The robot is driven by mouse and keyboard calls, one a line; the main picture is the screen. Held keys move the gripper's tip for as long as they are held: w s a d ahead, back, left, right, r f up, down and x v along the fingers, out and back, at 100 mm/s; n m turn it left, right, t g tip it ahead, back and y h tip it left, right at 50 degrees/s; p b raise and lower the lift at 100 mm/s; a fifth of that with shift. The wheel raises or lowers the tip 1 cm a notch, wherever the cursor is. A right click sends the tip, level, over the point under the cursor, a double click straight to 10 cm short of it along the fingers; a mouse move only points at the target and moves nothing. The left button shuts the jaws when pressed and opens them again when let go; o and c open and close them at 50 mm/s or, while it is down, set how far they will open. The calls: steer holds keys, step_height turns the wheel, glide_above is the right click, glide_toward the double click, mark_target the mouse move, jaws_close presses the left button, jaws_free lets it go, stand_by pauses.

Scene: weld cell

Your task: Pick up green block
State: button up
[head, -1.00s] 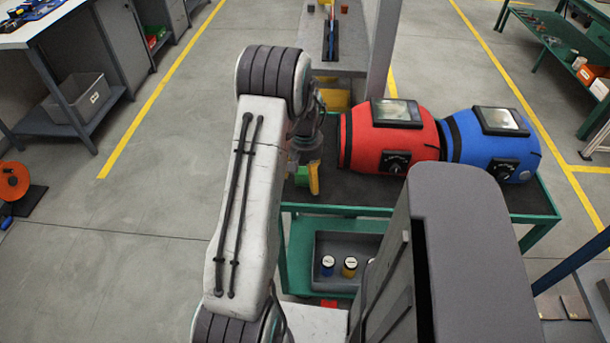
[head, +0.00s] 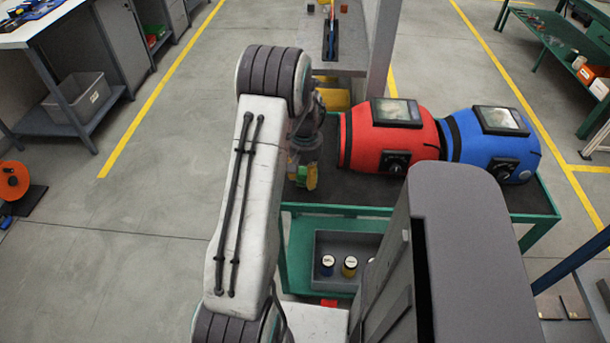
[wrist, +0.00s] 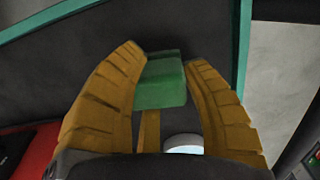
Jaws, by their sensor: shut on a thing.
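The green block (wrist: 162,82) is between the two ribbed yellow fingers of my gripper (wrist: 163,75) in the wrist view, near their tips. The fingers have closed in on it from both sides. In the head view the green block (head: 301,175) shows small beside a yellow finger of my gripper (head: 306,178), at the left end of the dark-topped green table. My arm hides part of the gripper there. I cannot tell whether the block touches the table top.
A red welding helmet (head: 385,140) and a blue one (head: 490,142) stand to the right of my gripper on the green table (head: 460,201). A grey bin (head: 335,245) with small jars sits on the shelf below. Open floor lies to the left.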

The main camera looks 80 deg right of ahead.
mark_target(305, 171)
steer(key=shift+c, duration=1.4)
steer(key=shift+r, duration=0.1)
steer(key=shift+r, duration=0.55)
step_height(305, 171, up, 3)
steer(key=shift+f, duration=0.15)
steer(key=s+r, duration=0.2)
steer(key=s, duration=0.2)
steer(key=s+r, duration=0.2)
steer(key=s, duration=0.1)
steer(key=s+r, duration=0.3)
steer(key=s, duration=0.1)
steer(key=shift+s, duration=0.35)
steer(key=o, duration=0.6)
steer(key=c, duration=0.6)
steer(key=shift+c, duration=0.2)
